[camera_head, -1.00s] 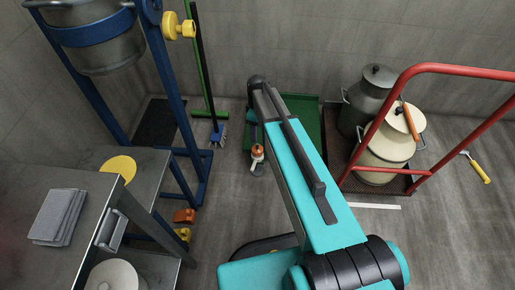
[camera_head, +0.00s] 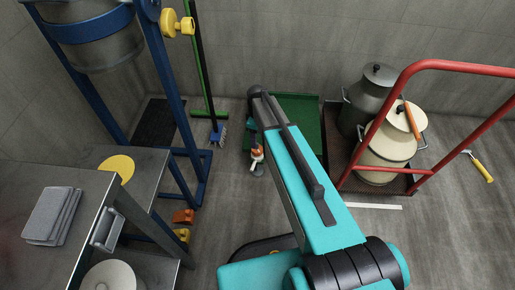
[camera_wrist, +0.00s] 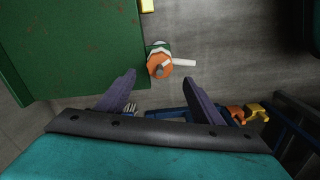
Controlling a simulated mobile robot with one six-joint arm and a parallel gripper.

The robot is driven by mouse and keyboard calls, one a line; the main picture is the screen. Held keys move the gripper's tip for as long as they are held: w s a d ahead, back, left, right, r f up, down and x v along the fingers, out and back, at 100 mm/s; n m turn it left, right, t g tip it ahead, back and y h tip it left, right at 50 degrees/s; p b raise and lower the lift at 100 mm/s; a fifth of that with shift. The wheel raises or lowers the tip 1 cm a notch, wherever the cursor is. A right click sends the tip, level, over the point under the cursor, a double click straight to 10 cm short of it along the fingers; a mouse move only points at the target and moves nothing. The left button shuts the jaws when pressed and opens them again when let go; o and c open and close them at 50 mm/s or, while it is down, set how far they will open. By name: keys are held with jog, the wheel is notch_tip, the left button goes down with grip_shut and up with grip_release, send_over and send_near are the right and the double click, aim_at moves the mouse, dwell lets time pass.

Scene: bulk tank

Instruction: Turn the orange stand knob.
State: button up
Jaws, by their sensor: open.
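An orange knob-like part (camera_head: 184,216) sits low beside the blue stand (camera_head: 172,90), with a similar yellow part (camera_head: 182,234) just in front; I cannot tell how either is fixed. The orange part also shows in the wrist view (camera_wrist: 235,114), right of my fingers. A separate orange-topped item (camera_wrist: 159,65) with a white bar is on the floor just beyond my fingertips; in the head view (camera_head: 256,158) it is partly hidden by my arm. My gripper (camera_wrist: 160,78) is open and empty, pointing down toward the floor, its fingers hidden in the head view.
A yellow knob (camera_head: 178,25) is on the upper stand. A steel table (camera_head: 50,180) is at left. A red-railed trolley (camera_head: 335,150) with two milk cans is at right. A green tray (camera_head: 300,110) lies behind my arm.

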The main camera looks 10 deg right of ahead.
aim_at(257, 150)
notch_tip(257, 150, down, 8)
jog(key=shift+f+b, duration=0.2)
jog(key=shift+b, duration=0.75)
jog(key=c, duration=1)
jog(key=shift+c, duration=0.2)
jog(key=shift+r+m+p, duration=0.1)
jog(key=shift+m+p, duration=0.2)
jog(key=shift+p, duration=0.1)
jog(key=m+p, duration=0.2)
jog(key=m, duration=0.1)
jog(key=shift+r+p, duration=0.1)
jog(key=shift+p, duration=0.25)
jog(key=shift+m+p, duration=1)
jog(key=shift+m, duration=0.7)
jog(key=shift+f, duration=0.2)
